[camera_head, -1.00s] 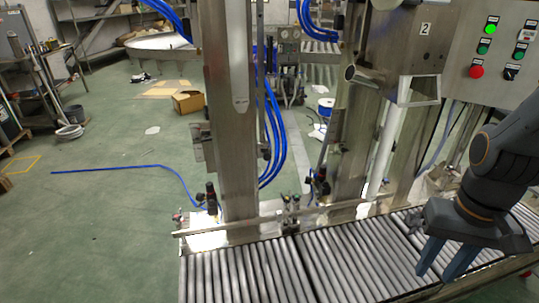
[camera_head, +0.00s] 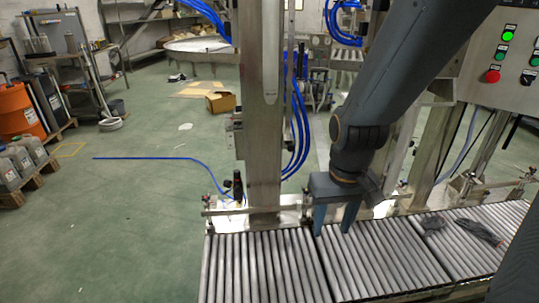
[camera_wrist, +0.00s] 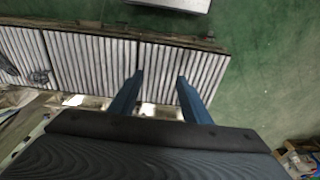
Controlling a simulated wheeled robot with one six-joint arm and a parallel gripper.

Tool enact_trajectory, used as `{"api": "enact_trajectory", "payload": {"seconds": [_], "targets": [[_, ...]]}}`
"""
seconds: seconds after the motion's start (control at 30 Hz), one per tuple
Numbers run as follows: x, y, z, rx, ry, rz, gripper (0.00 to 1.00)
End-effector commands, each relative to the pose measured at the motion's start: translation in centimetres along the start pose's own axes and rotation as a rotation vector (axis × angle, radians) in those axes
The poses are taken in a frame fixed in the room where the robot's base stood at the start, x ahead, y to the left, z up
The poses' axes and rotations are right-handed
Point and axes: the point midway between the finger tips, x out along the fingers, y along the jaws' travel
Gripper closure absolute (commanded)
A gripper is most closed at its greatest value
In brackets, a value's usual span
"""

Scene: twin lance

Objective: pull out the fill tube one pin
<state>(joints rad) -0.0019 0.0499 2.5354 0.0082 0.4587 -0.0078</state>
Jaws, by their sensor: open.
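My gripper (camera_head: 334,220) is open and empty, pointing down just above the roller conveyor (camera_head: 262,262) beside its rear guide rail. In the wrist view its two blue fingers (camera_wrist: 158,90) stand apart with only conveyor and floor behind them. A steel column (camera_head: 262,130), which may belong to fill tube one, stands left of my gripper. I cannot make out the fill tube one pin in either view. My arm hides the second column and much of the machine behind it.
A control panel (camera_head: 515,50) with lit buttons is at the upper right. Dark gloves (camera_head: 480,232) lie on the right rollers. Blue hoses (camera_head: 300,130) hang behind the column.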

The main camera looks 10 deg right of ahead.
Motion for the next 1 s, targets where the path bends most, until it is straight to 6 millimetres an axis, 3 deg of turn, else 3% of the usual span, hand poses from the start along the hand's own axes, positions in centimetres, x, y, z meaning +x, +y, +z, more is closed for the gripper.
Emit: {"api": "enact_trajectory", "payload": {"seconds": [0.2,0.4,0.5,0.7,1.0], "targets": [[5.6,0.1,-12.0,-0.042,0.318,0.010,0.57],[9.0,0.0,-23.0,-0.087,0.670,0.035,0.57],[10.0,-0.1,-27.4,-0.108,0.844,0.053,0.57],[11.0,-0.1,-33.2,-0.141,1.173,0.098,0.57],[10.8,-0.1,-35.2,-0.160,1.445,0.146,0.57]]}}
